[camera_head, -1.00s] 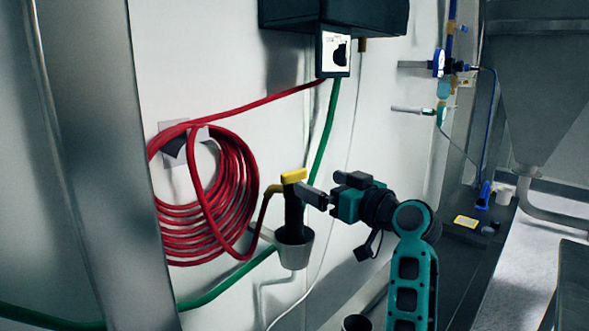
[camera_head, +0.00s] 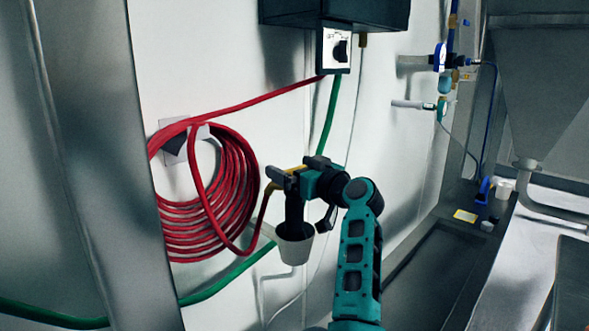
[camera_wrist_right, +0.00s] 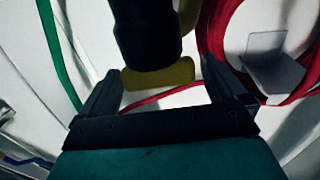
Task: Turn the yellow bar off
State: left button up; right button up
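The yellow bar (camera_wrist_right: 158,76) sits at the end of a dark cylindrical body (camera_wrist_right: 145,35) in the right wrist view. In that view my right gripper (camera_wrist_right: 162,68) is open, with one finger on each side of the bar and small gaps beside it. In the head view my right gripper (camera_head: 282,177) is at the top of the dark body (camera_head: 294,212) and covers most of the bar; only a little yellow (camera_head: 298,169) shows. My left gripper is not in view.
A white cup-like holder (camera_head: 295,248) surrounds the dark body's lower end. A coiled red hose (camera_head: 215,190) hangs on the wall to the left. A green hose (camera_head: 225,282) runs below, and a dark box with a knob (camera_head: 340,50) is above.

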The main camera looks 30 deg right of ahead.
jog(key=c, duration=1)
jog(key=shift+o, duration=0.2)
jog(key=shift+f+n+y+b, duration=0.25)
jog(key=shift+n+y+b, duration=0.25)
jog(key=shift+b, duration=0.4)
jog(key=n+g+y+b, duration=0.1)
jog(key=n+y+b, duration=0.1)
jog(key=y+b, duration=0.1)
jog(key=n+g+y+b, duration=0.2)
jog(key=y+b, duration=0.1)
jog(key=shift+d+y+b, duration=0.1)
jog(key=shift+y+b, duration=0.2)
jog(key=shift+b, duration=0.05)
jog(key=shift+n+g+y+b, duration=0.3)
jog(key=shift+n+g+y, duration=0.2)
jog(key=shift+n+g, duration=0.1)
jog(key=shift+r+n+g+y+b, duration=0.15)
jog(key=shift+n+g+y+b, duration=0.2)
jog(key=shift+n+g+y, duration=0.45)
jog(key=shift+g+y, duration=0.1)
jog(key=shift+n+g+y, duration=0.3)
jog(key=shift+g, duration=0.1)
